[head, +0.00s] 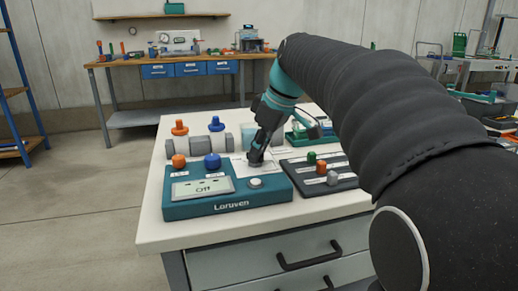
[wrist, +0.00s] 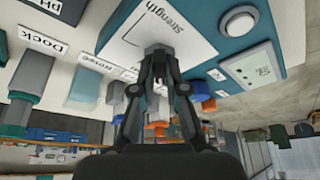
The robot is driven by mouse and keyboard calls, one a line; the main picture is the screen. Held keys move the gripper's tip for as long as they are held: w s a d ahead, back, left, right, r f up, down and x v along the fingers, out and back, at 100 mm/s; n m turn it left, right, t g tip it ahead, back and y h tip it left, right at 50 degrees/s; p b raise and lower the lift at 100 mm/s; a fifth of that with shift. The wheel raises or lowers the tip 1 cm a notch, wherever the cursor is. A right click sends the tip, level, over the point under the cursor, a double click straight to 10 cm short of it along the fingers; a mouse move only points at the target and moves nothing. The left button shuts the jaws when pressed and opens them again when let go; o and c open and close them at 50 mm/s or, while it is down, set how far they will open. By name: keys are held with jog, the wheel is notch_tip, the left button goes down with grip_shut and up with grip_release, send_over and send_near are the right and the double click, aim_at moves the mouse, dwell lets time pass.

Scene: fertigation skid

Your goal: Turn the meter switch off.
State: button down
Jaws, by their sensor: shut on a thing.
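The teal meter unit (head: 228,202) marked "Laruven" sits on the front of the white bench top. Its display (head: 202,188) reads "Off"; in the wrist view the display (wrist: 262,68) is too small to read. A round white button (head: 256,183) is at its front right. It also shows in the wrist view (wrist: 239,19). My gripper (head: 256,160) points down at the white plate at the unit's back right, labelled "Strength" in the wrist view. There my gripper (wrist: 159,58) is shut on a grey knob (wrist: 157,47), mostly hidden by the fingers.
Orange (head: 178,161) and blue (head: 212,160) knobs stand just left of my gripper. Grey pipe fittings (head: 184,143) lie behind them. A dark panel (head: 335,182) with green, orange and grey knobs is to the right. The bench's front left edge is clear.

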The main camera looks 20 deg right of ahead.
jog(key=c, duration=1.2)
grip_release()
jog(key=v, duration=1.2)
